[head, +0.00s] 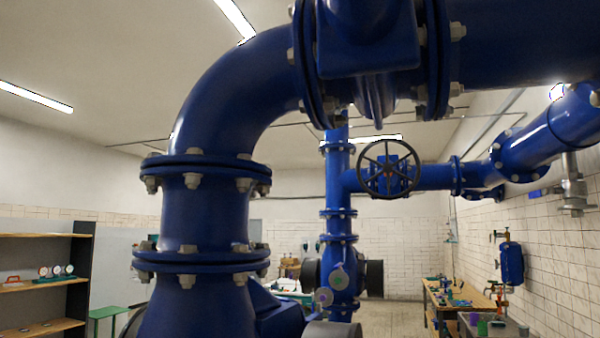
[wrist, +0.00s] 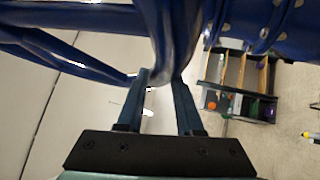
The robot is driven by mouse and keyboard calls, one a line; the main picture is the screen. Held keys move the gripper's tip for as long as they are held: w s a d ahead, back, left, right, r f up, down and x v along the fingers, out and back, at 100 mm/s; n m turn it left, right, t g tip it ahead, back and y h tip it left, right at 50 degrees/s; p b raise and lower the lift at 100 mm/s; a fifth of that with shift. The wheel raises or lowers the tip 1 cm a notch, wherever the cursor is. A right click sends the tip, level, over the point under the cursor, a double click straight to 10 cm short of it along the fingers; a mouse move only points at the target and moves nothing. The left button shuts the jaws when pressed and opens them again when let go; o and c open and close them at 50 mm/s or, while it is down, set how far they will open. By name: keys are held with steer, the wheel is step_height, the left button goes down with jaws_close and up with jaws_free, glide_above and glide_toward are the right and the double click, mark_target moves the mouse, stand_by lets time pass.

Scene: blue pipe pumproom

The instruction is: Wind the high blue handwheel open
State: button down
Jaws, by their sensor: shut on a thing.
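In the wrist view the blue handwheel (wrist: 172,35) shows close up as a thick blue curved rim, with blue bars running off to the left. My gripper (wrist: 161,78) has its two dark fingers on either side of the rim and is shut on it. The fingertips are partly hidden by the rim. Most of the wheel lies outside the wrist view. In the head view neither my gripper nor this blue wheel can be made out; a big blue valve body (head: 368,38) on the large pipe is cut off by the top edge.
A large blue flanged pipe (head: 205,210) rises close in front. Farther back is a black handwheel (head: 388,169) on a thinner blue pipe. Shelves (head: 45,268) stand at left and a workbench (head: 460,297) at right. In the wrist view a shelf unit (wrist: 240,87) stands below at right.

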steer(key=shift+w+d+f, duration=0.15)
steer(key=shift+w+f, duration=0.05)
steer(key=shift+f, duration=0.05)
